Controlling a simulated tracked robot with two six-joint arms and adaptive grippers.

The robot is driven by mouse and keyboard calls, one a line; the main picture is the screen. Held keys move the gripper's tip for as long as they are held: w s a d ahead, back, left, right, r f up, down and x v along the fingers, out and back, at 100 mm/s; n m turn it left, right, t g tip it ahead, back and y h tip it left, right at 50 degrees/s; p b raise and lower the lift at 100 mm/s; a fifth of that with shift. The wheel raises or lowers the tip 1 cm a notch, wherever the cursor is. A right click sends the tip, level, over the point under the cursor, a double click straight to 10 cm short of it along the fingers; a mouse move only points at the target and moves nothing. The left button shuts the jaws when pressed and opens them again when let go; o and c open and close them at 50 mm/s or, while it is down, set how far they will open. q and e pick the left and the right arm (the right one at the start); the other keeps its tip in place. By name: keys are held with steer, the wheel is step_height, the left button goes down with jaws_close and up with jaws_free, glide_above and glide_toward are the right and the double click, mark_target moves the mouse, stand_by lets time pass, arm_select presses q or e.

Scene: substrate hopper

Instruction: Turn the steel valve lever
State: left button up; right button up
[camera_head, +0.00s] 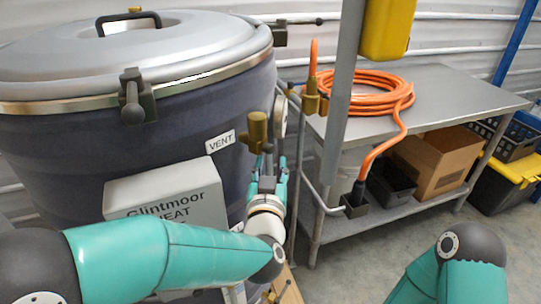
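My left arm reaches in from the lower left, and its gripper (268,168) points away from me beside the dark hopper (70,150). A brass cylindrical fitting (257,130) shows just beyond the fingertips; I cannot tell whether they touch it. The fingers are small and partly overlap dark parts behind them, so their opening is unclear. A brass valve body (315,100) sits on the pipe at the orange hose end. I cannot clearly pick out the steel lever; it may be hidden by the gripper or fittings. My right arm shows at the lower right, its gripper out of view.
A steel bench (440,92) at the right carries a coiled orange hose (365,98), with a cardboard box (437,165) on its shelf. A grey post (343,90) with a yellow box (386,30) stands before it. A grey labelled box (165,190) is on the hopper's front.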

arm_select(q)
steer(key=shift+w+a, duration=0.2)
steer(key=shift+w, duration=0.1)
steer(key=shift+c, duration=0.2)
jaws_close()
